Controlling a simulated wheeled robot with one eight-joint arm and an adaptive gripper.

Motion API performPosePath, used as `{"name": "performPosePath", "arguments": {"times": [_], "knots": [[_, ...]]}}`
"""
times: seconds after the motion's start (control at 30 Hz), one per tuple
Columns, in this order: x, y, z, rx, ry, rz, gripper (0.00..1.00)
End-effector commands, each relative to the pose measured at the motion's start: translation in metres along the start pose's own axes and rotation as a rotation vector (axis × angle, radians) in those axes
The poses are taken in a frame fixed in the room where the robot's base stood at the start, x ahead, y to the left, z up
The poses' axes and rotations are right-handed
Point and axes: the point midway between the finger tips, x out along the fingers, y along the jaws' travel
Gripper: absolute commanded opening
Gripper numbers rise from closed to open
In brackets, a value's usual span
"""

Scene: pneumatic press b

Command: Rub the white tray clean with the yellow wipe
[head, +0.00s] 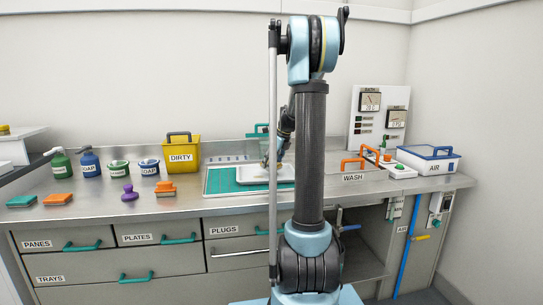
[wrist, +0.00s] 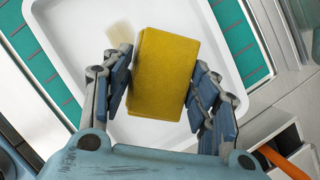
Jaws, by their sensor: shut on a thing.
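The white tray (head: 253,175) lies on a green mat in the head view, and its floor and rim fill much of the wrist view (wrist: 72,40). A pale beige smear (wrist: 121,32) shows on the tray floor beside the wipe's upper left. The yellow wipe (wrist: 166,60) is a thick block between my gripper's blue fingers (wrist: 161,80). My gripper is shut on it, over the tray. I cannot tell whether the wipe's underside touches the tray. In the head view my arm partly hides the tray's right side, and the wipe is too small to make out.
The green mat (head: 221,182) surrounds the tray on the steel bench. A yellow DIRTY bin (head: 181,155) stands behind left, with soap bottles and coloured blocks further left.

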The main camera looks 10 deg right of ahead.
Motion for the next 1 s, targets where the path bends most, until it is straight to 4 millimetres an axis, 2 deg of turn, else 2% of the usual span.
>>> {"name": "performPosePath", "arguments": {"times": [0.5,1.0], "knots": [[-0.042,-0.001,0.016,0.002,0.000,0.000,0.32],[-0.045,-0.004,0.014,0.006,0.000,-0.002,0.32]]}}
